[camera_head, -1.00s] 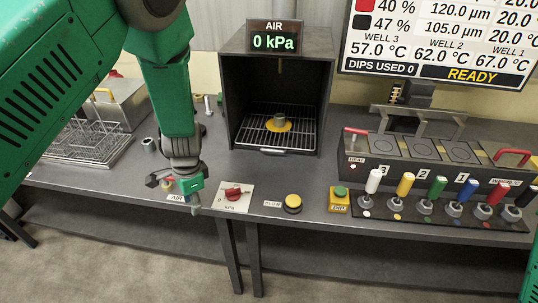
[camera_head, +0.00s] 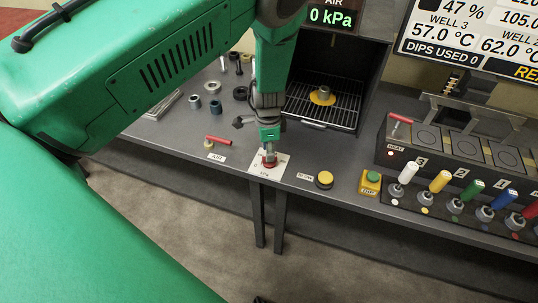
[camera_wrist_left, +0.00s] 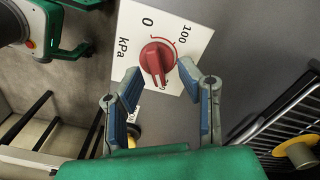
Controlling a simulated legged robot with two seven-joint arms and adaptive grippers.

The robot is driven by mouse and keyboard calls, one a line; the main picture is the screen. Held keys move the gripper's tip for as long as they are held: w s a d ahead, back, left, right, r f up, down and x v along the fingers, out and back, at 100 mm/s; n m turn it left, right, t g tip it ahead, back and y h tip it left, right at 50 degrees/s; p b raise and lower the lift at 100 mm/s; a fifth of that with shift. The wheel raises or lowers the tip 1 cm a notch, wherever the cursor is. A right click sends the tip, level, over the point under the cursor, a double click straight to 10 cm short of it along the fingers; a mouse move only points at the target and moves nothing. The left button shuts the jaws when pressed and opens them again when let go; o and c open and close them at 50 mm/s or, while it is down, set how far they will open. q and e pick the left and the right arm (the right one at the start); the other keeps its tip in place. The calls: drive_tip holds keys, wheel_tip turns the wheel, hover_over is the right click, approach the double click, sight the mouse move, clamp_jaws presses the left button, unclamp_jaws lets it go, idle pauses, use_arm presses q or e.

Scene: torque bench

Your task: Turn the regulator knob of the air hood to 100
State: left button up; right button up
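The red regulator knob (camera_wrist_left: 157,60) sits on a white dial plate (camera_wrist_left: 140,25) marked 0, 100 and kPa. My left gripper (camera_wrist_left: 160,75) is open, with one fingertip on each side of the knob. I cannot tell whether the fingers touch it. In the head view my left gripper (camera_head: 269,152) points down just above the knob (camera_head: 270,163) and partly hides it. The air hood (camera_head: 375,75) stands behind, and its display (camera_head: 330,17) reads 0 kPa.
A red AIR lever (camera_head: 217,140) lies left of the dial plate. A yellow button (camera_head: 324,179) and a green button (camera_head: 373,177) are to its right. Several coloured-handled levers stand farther right. Loose rings and nuts (camera_head: 212,87) lie on the bench behind.

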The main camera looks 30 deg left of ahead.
use_arm(q)
wheel_tip(320, 180, down, 2)
drive_tip(key=shift+d, duration=0.15)
drive_tip(key=shift+d+f, duration=0.25)
drive_tip(key=shift+d, duration=0.05)
drive_tip(key=shift+a, duration=0.15)
clamp_jaws()
drive_tip(key=shift+a, duration=0.1)
use_arm(e)
drive_tip(key=shift+d, duration=0.25)
